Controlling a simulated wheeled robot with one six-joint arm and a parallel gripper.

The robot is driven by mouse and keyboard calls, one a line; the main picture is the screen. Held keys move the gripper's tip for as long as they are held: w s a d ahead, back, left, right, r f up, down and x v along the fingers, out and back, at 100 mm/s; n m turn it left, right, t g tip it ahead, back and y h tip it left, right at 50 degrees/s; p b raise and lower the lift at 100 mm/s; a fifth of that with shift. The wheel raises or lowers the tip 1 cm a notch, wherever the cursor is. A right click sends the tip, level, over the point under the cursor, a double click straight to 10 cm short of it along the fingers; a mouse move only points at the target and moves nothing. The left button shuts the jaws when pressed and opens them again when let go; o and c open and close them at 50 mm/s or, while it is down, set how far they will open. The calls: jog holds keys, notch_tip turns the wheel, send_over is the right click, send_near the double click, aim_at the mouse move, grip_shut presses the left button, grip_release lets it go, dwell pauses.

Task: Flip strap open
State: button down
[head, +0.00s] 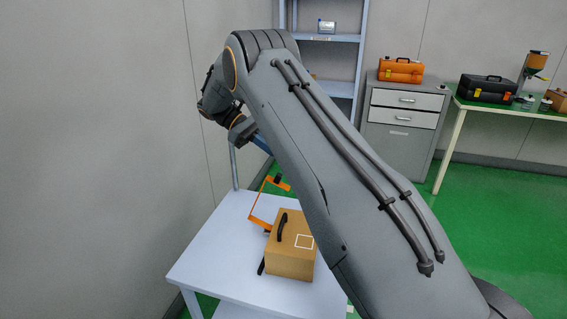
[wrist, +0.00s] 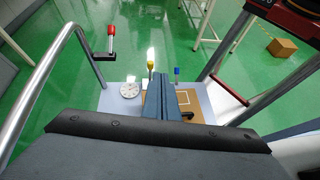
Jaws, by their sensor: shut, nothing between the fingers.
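A tan box (head: 291,262) with a white square outline stands on the pale table (head: 215,262). A black curved strip (head: 282,227), which may be the strap or a handle, lies along its upper left; I cannot tell which. A dark strip (head: 262,266) shows at the box's left side. In the wrist view the box (wrist: 205,106) is partly hidden behind my gripper (wrist: 160,80), with a dark piece (wrist: 187,115) beside the fingers. My gripper's blue fingers (head: 262,143) are shut and empty, above and behind the box, apart from it in the head view.
An orange bracket (head: 262,205) with a black end stands behind the box. The wrist view shows a round dial (wrist: 129,90), a yellow-topped post (wrist: 151,65), a blue-topped post (wrist: 177,71) and a red-handled lever (wrist: 111,38). A wall is at left; a grey cabinet (head: 402,135) stands behind.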

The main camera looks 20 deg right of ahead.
aim_at(281, 184)
jog(key=s+d+f+m+t+y+p, duration=0.25)
jog(key=s+f+m+y, duration=0.25)
jog(key=s+m+y, duration=0.45)
jog(key=w+d+r+m+t+y+p, duration=0.1)
jog(key=d+r+m+t+y+p, duration=0.25)
jog(key=m, duration=0.85)
jog(key=w+d+r+m+t+y, duration=0.15)
jog(key=d+m+t, duration=0.4)
jog(key=m, duration=0.65)
jog(key=shift+m+t, duration=0.25)
jog(key=shift+t, duration=0.2)
jog(key=w+a+f+p, duration=0.1)
jog(key=a+f, duration=0.1)
jog(key=w+a+f+p, duration=0.1)
jog(key=a+f, duration=0.1)
jog(key=a, duration=0.1)
jog(key=w+a+f+p, duration=0.1)
jog(key=w+a+f, duration=0.1)
jog(key=f, duration=0.1)
jog(key=shift+a, duration=0.15)
jog(key=shift+w+a+r+p, duration=0.1)
jog(key=shift+w+a+p, duration=0.35)
jog(key=shift+p, duration=0.05)
jog(key=shift+a, duration=0.1)
